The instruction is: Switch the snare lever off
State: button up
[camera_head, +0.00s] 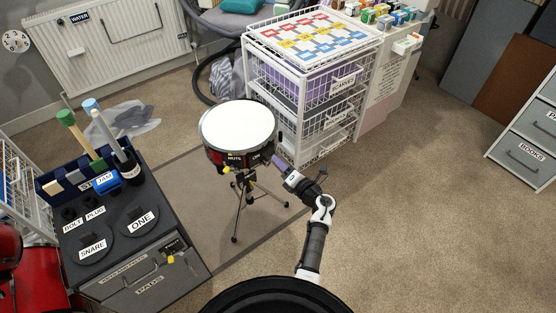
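A snare drum (238,125) with a white head and a red shell stands upright on a black tripod stand (243,205) in the middle of the floor. Black labels on the front of its shell read "MUTE" and, to the right, what looks like "ON". A small yellow part (227,170) shows below the shell; I cannot tell whether it is the lever. My gripper (273,160) is at the drum's right front side, close to the "ON" label. Its fingers are too small to tell open from shut, or whether they touch the drum. The lever's position is unclear.
A white wire drawer rack (310,95) stands close behind and right of the drum. A dark case (130,250) with "SNARE" and "ONE" pads and upright sticks is at left. A radiator (110,45) lines the back wall. Carpet at right (420,200) is clear.

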jog(key=shift+x, duration=1)
grip_shut()
jog(key=m+p, duration=0.1)
jog(key=m, duration=0.1)
jog(key=shift+w+d+f+m+p, duration=0.1)
jog(key=shift+d+f+m+p, duration=0.05)
jog(key=shift+f+m+p, duration=0.2)
grip_release()
